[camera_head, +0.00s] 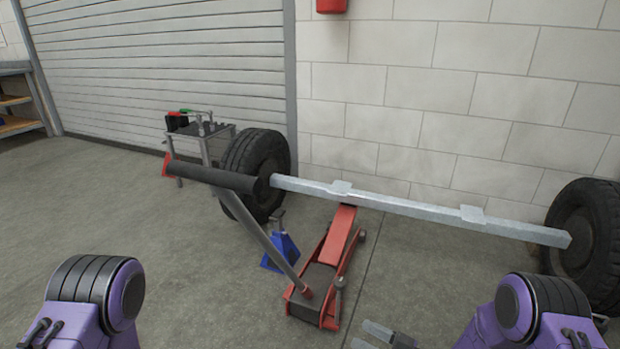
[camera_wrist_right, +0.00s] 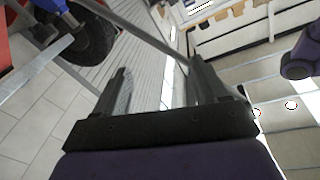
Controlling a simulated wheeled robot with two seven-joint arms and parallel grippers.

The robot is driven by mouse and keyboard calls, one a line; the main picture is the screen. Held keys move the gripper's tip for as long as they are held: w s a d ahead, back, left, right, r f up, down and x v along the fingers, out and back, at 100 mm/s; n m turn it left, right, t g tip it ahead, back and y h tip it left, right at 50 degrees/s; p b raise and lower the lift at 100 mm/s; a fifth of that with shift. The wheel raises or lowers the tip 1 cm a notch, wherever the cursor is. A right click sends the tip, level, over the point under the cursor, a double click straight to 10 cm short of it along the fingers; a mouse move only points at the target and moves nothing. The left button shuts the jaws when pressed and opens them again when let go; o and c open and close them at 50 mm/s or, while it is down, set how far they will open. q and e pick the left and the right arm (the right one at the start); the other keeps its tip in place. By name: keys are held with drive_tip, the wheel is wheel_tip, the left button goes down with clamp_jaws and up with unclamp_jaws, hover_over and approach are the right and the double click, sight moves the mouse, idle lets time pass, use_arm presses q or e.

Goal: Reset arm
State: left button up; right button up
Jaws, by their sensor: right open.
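My right gripper (camera_head: 370,335) shows at the bottom edge of the head view, low and in front of the red floor jack. In the right wrist view its two fingers (camera_wrist_right: 162,82) stand apart with nothing between them. My left gripper is out of the head view; only a purple part of that arm shows at bottom left. The red floor jack (camera_head: 322,275) stands under the metal axle beam (camera_head: 400,205). Its long handle with a black grip (camera_head: 215,178) leans up to the left, apart from my right gripper.
Tyres stand at the axle's left (camera_head: 262,165) and right (camera_head: 588,235) ends. A blue jack stand (camera_head: 282,250) is left of the jack. A small metal cart (camera_head: 205,145) stands by the shutter door (camera_head: 160,70). The floor at left (camera_head: 80,210) is clear.

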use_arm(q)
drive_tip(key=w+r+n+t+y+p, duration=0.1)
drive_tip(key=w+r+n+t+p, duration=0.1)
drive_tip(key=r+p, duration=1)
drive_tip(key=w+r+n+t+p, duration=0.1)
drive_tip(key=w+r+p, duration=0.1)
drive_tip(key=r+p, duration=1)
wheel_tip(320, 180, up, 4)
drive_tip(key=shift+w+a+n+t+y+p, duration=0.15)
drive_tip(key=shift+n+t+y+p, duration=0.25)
use_arm(e)
drive_tip(key=s+d+r+m+g+h, duration=0.2)
drive_tip(key=s+d+r+m+h, duration=0.2)
drive_tip(key=s, duration=0.6)
drive_tip(key=s+d+r+m+g+h, duration=0.2)
drive_tip(key=s+d+r+m+h, duration=0.3)
drive_tip(key=s+h, duration=0.3)
drive_tip(key=s+d+r+m+g+h, duration=0.2)
drive_tip(key=s+d+r+m+h, duration=0.3)
drive_tip(key=s, duration=0.7)
wheel_tip(320, 180, up, 2)
drive_tip(key=shift+s+d+r+g+h, duration=0.1)
drive_tip(key=shift+s+d+g+h, duration=0.15)
drive_tip(key=shift+d+h, duration=0.8)
drive_tip(key=shift+w, duration=0.1)
